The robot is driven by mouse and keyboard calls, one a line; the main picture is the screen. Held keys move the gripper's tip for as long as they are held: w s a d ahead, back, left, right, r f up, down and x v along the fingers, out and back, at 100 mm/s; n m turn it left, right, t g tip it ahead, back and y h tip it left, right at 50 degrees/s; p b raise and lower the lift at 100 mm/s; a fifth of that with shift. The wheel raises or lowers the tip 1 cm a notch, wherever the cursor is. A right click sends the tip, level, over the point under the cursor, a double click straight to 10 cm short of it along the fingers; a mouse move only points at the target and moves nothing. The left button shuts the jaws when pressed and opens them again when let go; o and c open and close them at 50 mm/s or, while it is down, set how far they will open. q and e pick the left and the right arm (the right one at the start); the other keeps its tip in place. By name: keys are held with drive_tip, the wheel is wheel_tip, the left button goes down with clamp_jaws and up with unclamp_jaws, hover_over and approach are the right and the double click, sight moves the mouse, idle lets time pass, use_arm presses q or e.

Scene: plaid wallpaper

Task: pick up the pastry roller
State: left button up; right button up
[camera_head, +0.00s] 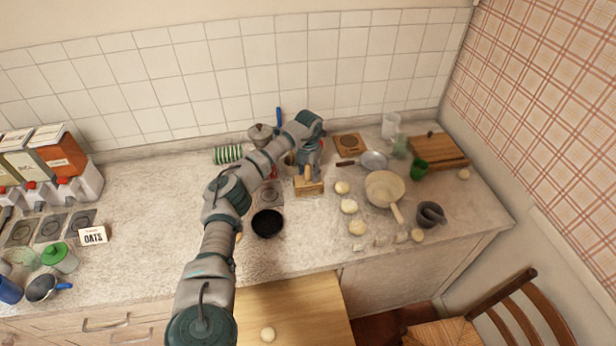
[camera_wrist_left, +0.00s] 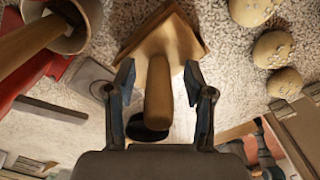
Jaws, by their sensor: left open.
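A light wooden tool with a thick handle and a wide wooden block, which looks like the pastry roller (camera_head: 309,187), is on the speckled counter (camera_head: 140,200). In the left wrist view its handle (camera_wrist_left: 158,92) points toward my palm and its block (camera_wrist_left: 168,40) lies beyond the fingertips. My left gripper (camera_head: 309,169) reaches down over it. In the left wrist view the fingers of this gripper (camera_wrist_left: 160,85) are open, one on each side of the handle, with gaps. My right gripper is not in view.
In the left wrist view a cup (camera_wrist_left: 75,30) with a wooden utensil is close by. The counter's left middle is clear.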

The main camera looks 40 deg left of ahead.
use_arm(q)
drive_tip(key=shift+r, duration=0.1)
drive_tip(key=shift+a, duration=0.15)
clamp_jaws()
wheel_tip(320, 180, up, 10)
idle(0.4)
